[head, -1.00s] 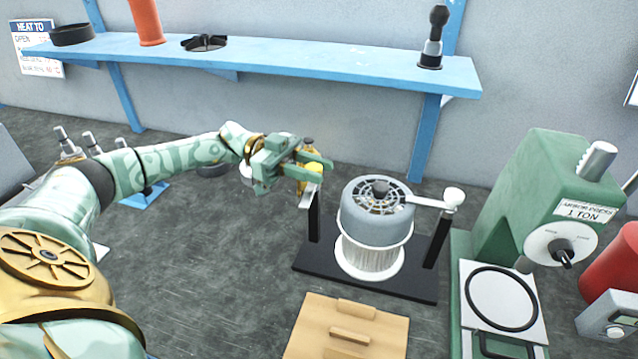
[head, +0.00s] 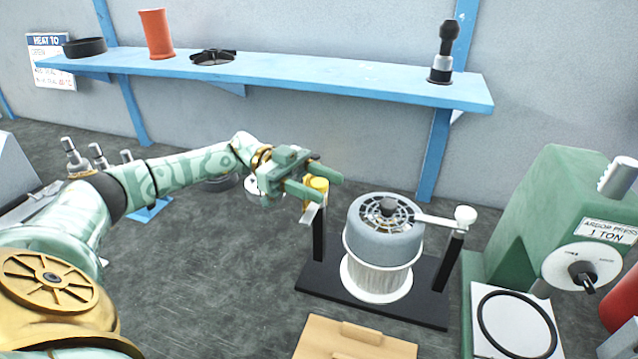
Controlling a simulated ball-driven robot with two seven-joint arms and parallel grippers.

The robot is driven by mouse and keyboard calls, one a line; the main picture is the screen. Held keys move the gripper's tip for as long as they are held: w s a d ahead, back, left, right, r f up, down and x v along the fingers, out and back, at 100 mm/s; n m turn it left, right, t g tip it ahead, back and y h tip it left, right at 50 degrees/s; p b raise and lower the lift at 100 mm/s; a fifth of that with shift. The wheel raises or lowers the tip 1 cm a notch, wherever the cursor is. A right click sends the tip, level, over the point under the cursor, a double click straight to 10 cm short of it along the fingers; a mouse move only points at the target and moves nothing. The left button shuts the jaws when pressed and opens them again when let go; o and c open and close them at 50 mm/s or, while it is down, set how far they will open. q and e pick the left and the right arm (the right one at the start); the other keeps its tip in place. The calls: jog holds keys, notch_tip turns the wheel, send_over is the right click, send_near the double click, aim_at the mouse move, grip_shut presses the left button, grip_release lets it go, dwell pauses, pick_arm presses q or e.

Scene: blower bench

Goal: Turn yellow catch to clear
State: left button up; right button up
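The yellow catch (head: 318,184) sits on top of the left black post of the blower stand. Its metal lever (head: 310,213) points toward the front left, away from the blower (head: 385,235). My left gripper (head: 323,187) is at the catch, with one finger on the far side of the yellow knob and one on the near side. The fingers look apart; contact with the knob is hard to make out. A white-knobbed catch (head: 465,214) on the right post has its lever reaching over the blower's rim. My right gripper is not in view.
A green arbor press (head: 548,205) stands close to the right of the blower stand (head: 425,308). A wooden block (head: 335,340) lies in front. A blue shelf (head: 300,78) runs along the wall behind. The bench left of the stand is mostly clear.

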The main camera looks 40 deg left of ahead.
pick_arm(q)
jog(key=s+a+b, duration=0.1)
jog(key=a+b, duration=0.6)
jog(key=a, duration=0.9)
jog(key=shift+s+a, duration=0.15)
jog(key=shift+s, duration=0.25)
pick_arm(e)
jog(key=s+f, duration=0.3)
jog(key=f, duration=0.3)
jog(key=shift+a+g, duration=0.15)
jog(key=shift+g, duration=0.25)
pick_arm(q)
jog(key=shift+f, duration=0.1)
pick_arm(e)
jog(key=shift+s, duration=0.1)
